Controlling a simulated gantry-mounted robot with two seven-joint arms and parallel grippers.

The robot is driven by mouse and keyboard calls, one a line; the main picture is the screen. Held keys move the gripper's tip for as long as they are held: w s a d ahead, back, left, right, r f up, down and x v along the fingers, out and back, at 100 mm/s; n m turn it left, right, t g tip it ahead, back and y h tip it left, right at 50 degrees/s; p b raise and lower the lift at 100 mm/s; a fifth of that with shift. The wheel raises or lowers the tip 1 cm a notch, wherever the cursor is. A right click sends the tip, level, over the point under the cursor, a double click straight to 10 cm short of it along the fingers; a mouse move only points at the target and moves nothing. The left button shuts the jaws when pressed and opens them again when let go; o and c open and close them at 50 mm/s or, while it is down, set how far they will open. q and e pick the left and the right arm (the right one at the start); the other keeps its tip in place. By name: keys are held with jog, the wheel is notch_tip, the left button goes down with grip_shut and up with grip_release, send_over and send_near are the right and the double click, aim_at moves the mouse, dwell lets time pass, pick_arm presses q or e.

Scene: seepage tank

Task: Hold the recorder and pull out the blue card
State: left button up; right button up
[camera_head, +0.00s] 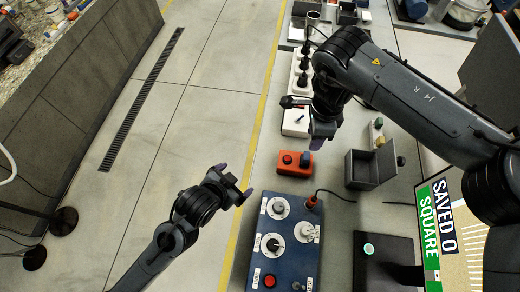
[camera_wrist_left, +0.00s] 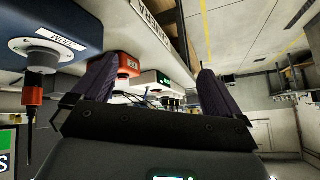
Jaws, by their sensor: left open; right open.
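The recorder appears to be the small orange-red box (camera_head: 293,164) at the centre of the head view, with a red button on top. A dark blue piece (camera_head: 305,158) stands at its right side; it looks like the blue card. An orange-red box, apparently the same one, shows in the left wrist view (camera_wrist_left: 124,65), beyond the left fingers. My left gripper (camera_head: 238,182) is open and empty, left of the blue control panel and apart from the recorder. My right gripper (camera_head: 309,119) is open, just behind the recorder in the picture; its fingers are partly hidden by its wrist.
A blue control panel (camera_head: 283,243) with dials lies in front of the recorder. A grey open box (camera_head: 372,168) stands right of it. A white box (camera_head: 296,121) lies behind, near my right gripper. A screen (camera_head: 448,235) is at the right.

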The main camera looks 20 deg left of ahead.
pick_arm(q)
jog(key=w+d+r+m+t+h, duration=0.25)
jog(key=w+r+m+t, duration=0.25)
jog(key=w+r+m, duration=0.45)
jog(key=w+d+r+m+t+h, duration=0.2)
jog(key=w+r+m+t+h, duration=0.4)
jog(key=w+r, duration=0.55)
jog(key=m+g+h, duration=0.3)
jog(key=m+g, duration=1.4)
jog(key=m, duration=1.4)
send_near(288, 162)
jog(key=shift+w+a+f, duration=0.2)
jog(key=shift+w+f, duration=0.4)
jog(key=shift+f, duration=0.45)
jog(key=shift+s+d+f+m, duration=0.1)
jog(key=shift+d+f+m, duration=0.1)
jog(key=shift+d+m, duration=0.1)
jog(key=x, duration=0.9)
jog(key=shift+d, duration=0.3)
